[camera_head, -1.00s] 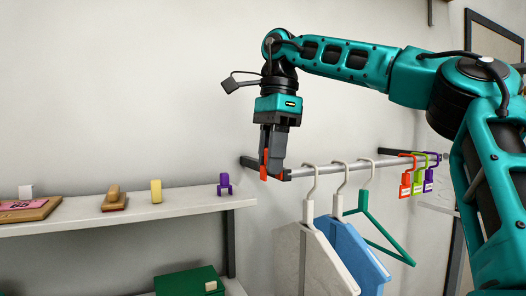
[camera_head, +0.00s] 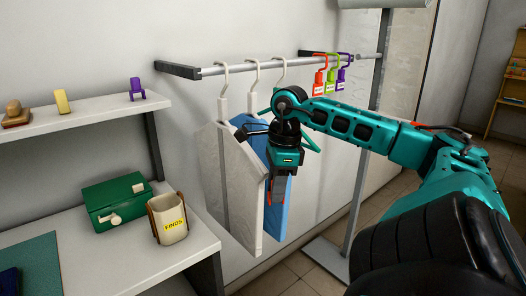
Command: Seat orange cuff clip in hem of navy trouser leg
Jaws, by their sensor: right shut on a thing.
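My right gripper (camera_head: 277,195) points down in front of the hanging bags, to the right of the white one. It is shut on the orange cuff clip (camera_head: 270,184), of which only a small orange edge shows beside the dark fingers. I cannot tell whether the gripper touches the bags behind it. A dark navy piece (camera_head: 9,282) is cut off at the lower left edge; it may be the navy trouser leg, but its hem cannot be made out. My left gripper is not in view.
A white bag (camera_head: 232,180) and a blue bag (camera_head: 282,222) hang from the rail (camera_head: 235,68), with red, green and purple tags (camera_head: 342,72) farther right. The counter holds a green box (camera_head: 117,200) and a FINDS cup (camera_head: 169,219). A shelf (camera_head: 80,120) holds small items.

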